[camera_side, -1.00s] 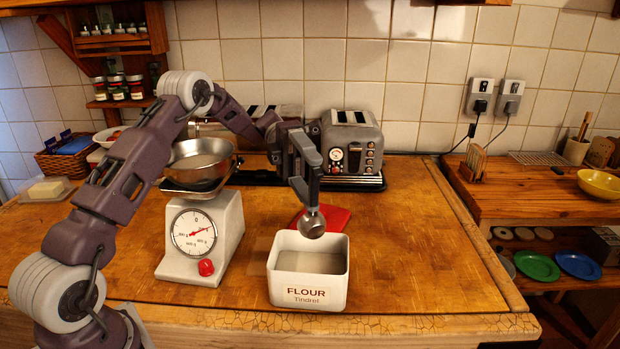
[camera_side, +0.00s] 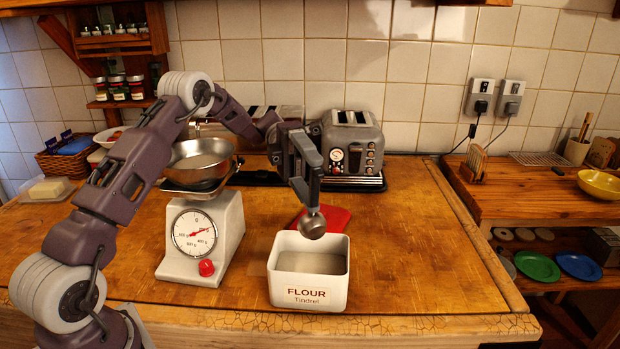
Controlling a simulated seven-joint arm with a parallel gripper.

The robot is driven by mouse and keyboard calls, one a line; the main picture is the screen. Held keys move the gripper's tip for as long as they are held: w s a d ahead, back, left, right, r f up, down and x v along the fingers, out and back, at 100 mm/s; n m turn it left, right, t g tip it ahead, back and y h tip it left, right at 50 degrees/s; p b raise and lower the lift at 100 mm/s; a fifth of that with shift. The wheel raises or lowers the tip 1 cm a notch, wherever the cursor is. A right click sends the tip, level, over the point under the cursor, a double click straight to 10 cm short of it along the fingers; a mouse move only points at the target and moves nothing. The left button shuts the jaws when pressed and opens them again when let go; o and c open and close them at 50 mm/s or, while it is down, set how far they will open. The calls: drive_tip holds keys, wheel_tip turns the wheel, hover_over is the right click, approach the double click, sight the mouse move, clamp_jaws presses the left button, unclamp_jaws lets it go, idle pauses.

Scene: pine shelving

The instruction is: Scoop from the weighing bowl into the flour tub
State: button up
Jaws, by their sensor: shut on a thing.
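The white flour tub (camera_side: 308,296), labelled FLOUR, stands open at the front of the wooden counter with a pale fill inside. My gripper (camera_side: 308,188) is above the tub, shut on a metal scoop (camera_side: 312,224). The scoop's rounded bowl hangs at the tub's back rim height or a little above; its contents cannot be seen. The metal weighing bowl (camera_side: 200,172) sits on the white scale (camera_side: 203,240) to the left, with pale stuff inside. The scale has a round dial and a red knob.
A red flat object (camera_side: 336,218) lies behind the tub. A grey toaster (camera_side: 352,150) stands at the back. A butter dish (camera_side: 48,190) is at far left. The counter right of the tub is clear. A side counter holds a yellow bowl (camera_side: 600,184).

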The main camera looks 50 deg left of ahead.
sight(317, 194)
drive_tip(key=shift+s+d+y, duration=0.3)
drive_tip(key=shift+d+y, duration=0.3)
drive_tip(key=shift+d, duration=0.15)
drive_tip(key=shift+s+d+f+t+y, duration=0.1)
drive_tip(key=shift+s+d+t+y, duration=0.15)
drive_tip(key=shift+d+t+y, duration=0.4)
drive_tip(key=s+d+f+t+y, duration=0.2)
drive_tip(key=d+f+y, duration=0.3)
drive_tip(key=y, duration=0.3)
drive_tip(key=shift+s+d+t, duration=0.25)
drive_tip(key=shift+d+t, duration=0.2)
drive_tip(key=shift+d, duration=0.35)
wheel_tip(317, 194, up, 3)
drive_tip(key=t+y, duration=0.1)
drive_tip(key=y, duration=0.4)
drive_tip(key=shift+r+t, duration=0.1)
drive_tip(key=shift+t, duration=0.3)
drive_tip(key=shift+a, duration=0.1)
